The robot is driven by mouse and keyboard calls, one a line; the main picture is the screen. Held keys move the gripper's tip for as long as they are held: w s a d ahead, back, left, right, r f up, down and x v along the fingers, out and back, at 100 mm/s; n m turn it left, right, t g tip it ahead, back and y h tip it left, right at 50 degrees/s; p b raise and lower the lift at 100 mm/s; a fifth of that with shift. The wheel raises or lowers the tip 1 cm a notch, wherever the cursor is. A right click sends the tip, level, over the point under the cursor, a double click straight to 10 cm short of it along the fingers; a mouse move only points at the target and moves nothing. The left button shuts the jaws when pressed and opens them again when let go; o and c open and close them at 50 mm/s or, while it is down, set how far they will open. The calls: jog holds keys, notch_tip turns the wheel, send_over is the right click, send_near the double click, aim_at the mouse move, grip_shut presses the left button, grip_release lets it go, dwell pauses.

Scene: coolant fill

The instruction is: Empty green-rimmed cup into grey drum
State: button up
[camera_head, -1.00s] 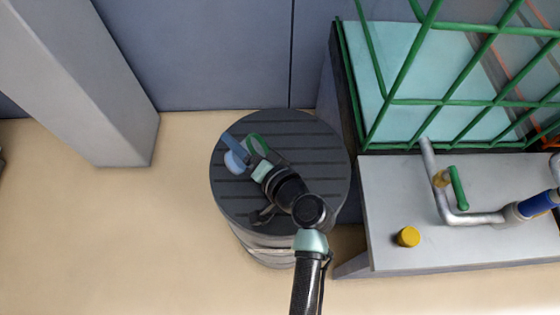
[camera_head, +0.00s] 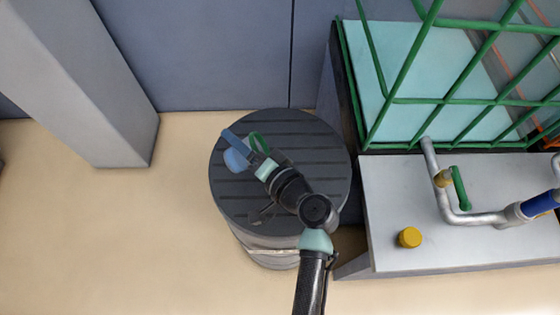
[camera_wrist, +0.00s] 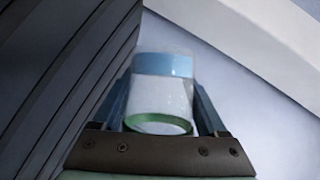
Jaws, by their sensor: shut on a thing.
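The green-rimmed cup is held between my gripper's (camera_head: 243,148) two blue fingers. In the head view the cup's green rim (camera_head: 259,142) shows on one side of the fingers and its rounded blue end (camera_head: 236,160) on the other, so the cup looks tipped over. In the wrist view the cup (camera_wrist: 160,95) is pale and see-through, with the green rim near the palm and a blue band at the far end. I cannot tell whether the blue is liquid. The grey drum (camera_head: 315,150), with a dark slatted top, is beneath the cup. My arm hides part of its top.
A grey bench (camera_head: 385,205) to the right carries a yellow cap (camera_head: 410,237) and a metal pipe (camera_head: 440,190) with a green handle. A green wire cage (camera_head: 440,101) stands behind it. A grey pillar (camera_head: 115,90) is at the left. The floor at left is clear.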

jog(key=shift+d+f+m+y+b, duration=0.1)
jog(key=shift+f+m+y+b, duration=0.2)
jog(key=shift+m+y+b, duration=0.4)
dwell(0.4)
jog(key=shift+w+d+r+m+t+b, duration=0.25)
jog(key=shift+d+r+m+t+b, duration=0.15)
jog(key=shift+d+m+b, duration=0.15)
dwell(0.8)
jog(key=shift+d+f+m+y+b, duration=0.3)
jog(key=shift+f+m+y+b, duration=0.15)
jog(key=shift+m+b, duration=0.4)
dwell(0.7)
